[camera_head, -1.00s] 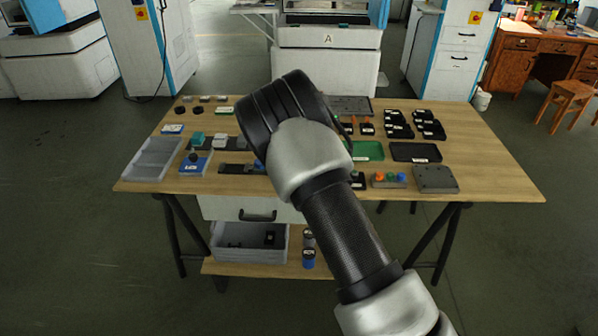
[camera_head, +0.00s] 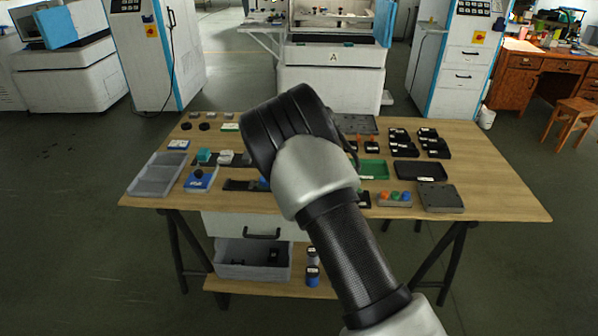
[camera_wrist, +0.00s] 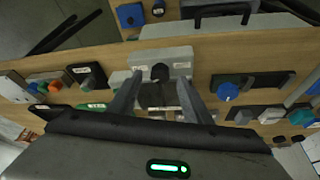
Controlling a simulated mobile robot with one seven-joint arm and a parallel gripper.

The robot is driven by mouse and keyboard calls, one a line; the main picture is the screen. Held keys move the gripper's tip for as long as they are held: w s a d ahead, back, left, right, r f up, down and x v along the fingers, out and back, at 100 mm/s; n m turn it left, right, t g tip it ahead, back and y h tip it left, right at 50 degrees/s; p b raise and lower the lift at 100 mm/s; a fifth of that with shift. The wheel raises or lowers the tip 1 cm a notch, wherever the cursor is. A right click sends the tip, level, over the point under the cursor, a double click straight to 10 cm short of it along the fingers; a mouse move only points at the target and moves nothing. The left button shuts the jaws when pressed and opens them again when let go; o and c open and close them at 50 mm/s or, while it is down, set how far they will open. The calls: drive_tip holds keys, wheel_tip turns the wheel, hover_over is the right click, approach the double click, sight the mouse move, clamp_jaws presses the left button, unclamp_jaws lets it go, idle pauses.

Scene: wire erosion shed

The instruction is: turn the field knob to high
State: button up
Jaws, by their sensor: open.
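My gripper (camera_wrist: 159,79) is open, its two fingers pointing at the table. Between and just beyond the fingertips in the wrist view is a light grey block (camera_wrist: 178,58) with a dark round knob (camera_wrist: 160,71). No gap or contact with the fingers can be made out clearly. My arm hides this block in the head view. A blue knob (camera_wrist: 228,91) on a dark plate (camera_wrist: 262,79) lies to its right in the wrist view. A blue box with a black knob (camera_head: 198,174) stands at the table's left. I cannot read which knob is marked field.
A box with coloured buttons (camera_head: 394,198) and a grey plate (camera_head: 441,197) stand at the front right of the wooden table (camera_head: 490,185). A grey divided tray (camera_head: 157,188) is at the left. Black trays (camera_head: 420,171) fill the right. A drawer (camera_head: 225,225) hangs below.

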drive_tip(key=p+v, duration=0.1)
drive_tip(key=v, duration=1.4)
drive_tip(key=shift+r, duration=0.35)
drive_tip(key=shift+s, duration=0.1)
drive_tip(key=s+d+r+y+p, duration=0.1)
drive_tip(key=s+d+r+p, duration=0.2)
drive_tip(key=s+d+r, duration=0.35)
drive_tip(key=s+d+r+y+p, duration=0.1)
drive_tip(key=s+d+r+p, duration=0.25)
drive_tip(key=s+r, duration=0.55)
drive_tip(key=s+d+r+n+p, duration=0.1)
drive_tip(key=s+d+r, duration=0.1)
drive_tip(key=s, duration=0.4)
drive_tip(key=s+d+r+n+p, duration=0.1)
drive_tip(key=s+d+r+p, duration=0.1)
drive_tip(key=s+r, duration=0.2)
drive_tip(key=s+d+r+n+t+p, duration=0.1)
drive_tip(key=s+d+r, duration=0.2)
drive_tip(key=s, duration=0.6)
drive_tip(key=shift+s+r+h, duration=0.3)
drive_tip(key=shift+s+r, duration=0.05)
drive_tip(key=shift+s, duration=0.05)
